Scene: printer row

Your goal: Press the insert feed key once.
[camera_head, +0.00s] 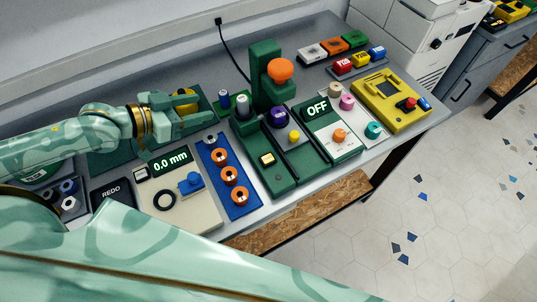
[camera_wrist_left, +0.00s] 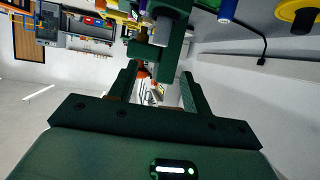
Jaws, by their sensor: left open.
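My left gripper (camera_head: 196,107) reaches in from the left above the back of the bench, its fingers apart and empty. Its fingers (camera_wrist_left: 157,88) also show spread in the left wrist view, with a green post-like part beyond them. To its right stands a green press (camera_head: 268,97) with an orange ball knob (camera_head: 280,69). A small lit yellow square key (camera_head: 267,159) is on the front of the green base, apart from the gripper. No readable label marks which key is the insert feed key. My right gripper is not seen.
A blue strip with orange rings (camera_head: 231,174) and a beige gauge reading 0.0 mm (camera_head: 186,199) lie in front. A panel reading OFF (camera_head: 317,106) and a yellow box (camera_head: 390,104) stand right of the press. A blue-capped cylinder (camera_head: 224,99) is close to the gripper.

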